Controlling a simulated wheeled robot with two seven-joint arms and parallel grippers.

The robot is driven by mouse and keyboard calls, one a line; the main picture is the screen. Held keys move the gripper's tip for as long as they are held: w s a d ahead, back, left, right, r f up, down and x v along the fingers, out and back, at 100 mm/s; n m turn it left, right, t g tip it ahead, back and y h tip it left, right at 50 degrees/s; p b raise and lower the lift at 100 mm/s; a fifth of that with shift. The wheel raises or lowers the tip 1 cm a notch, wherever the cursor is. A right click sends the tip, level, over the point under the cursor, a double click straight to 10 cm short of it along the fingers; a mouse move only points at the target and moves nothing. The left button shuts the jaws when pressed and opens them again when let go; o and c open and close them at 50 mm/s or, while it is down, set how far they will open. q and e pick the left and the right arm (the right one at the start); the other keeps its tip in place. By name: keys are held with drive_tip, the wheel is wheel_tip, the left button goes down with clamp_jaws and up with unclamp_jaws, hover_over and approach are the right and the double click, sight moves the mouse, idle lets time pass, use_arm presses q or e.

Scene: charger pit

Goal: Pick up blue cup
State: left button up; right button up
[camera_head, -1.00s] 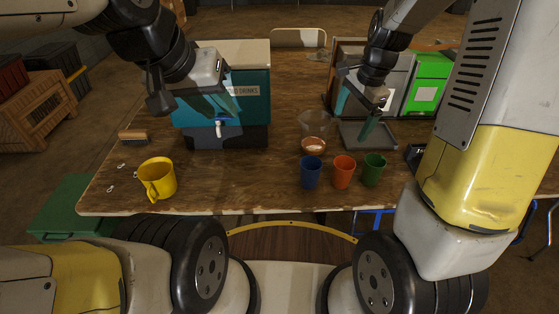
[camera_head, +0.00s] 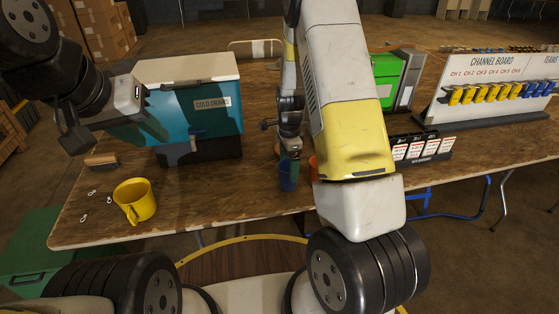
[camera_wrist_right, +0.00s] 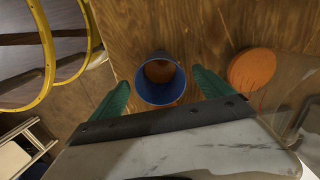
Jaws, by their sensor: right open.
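The blue cup (camera_head: 287,176) stands on the wooden table near its front edge. In the right wrist view the blue cup (camera_wrist_right: 160,80) shows its open mouth between the two green fingers of my right gripper (camera_wrist_right: 162,90). That gripper (camera_head: 290,157) is open and comes down over the cup from above in the head view, hiding its upper part. There is a gap on each side of the cup in the wrist view. My left gripper (camera_head: 140,122) is raised in front of the teal cooler, its fingers apart and empty.
An orange cup (camera_head: 313,168) is mostly hidden by my right arm. The teal cooler (camera_head: 205,105) stands behind. An orange round thing (camera_wrist_right: 252,68) lies beside the blue cup in the wrist view.

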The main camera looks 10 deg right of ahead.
drive_tip(key=shift+f, duration=0.5)
clamp_jaws()
drive_tip(key=shift+r, duration=0.2)
drive_tip(key=s+d+r, duration=0.1)
drive_tip(key=s+r, duration=0.1)
drive_tip(key=s, duration=0.6)
drive_tip(key=s+d+r, duration=0.1)
drive_tip(key=s+r, duration=0.1)
drive_tip(key=s, duration=0.5)
drive_tip(key=shift+s+d+r, duration=0.2)
drive_tip(key=shift+s+r, duration=0.1)
drive_tip(key=shift+s, duration=0.05)
idle(0.4)
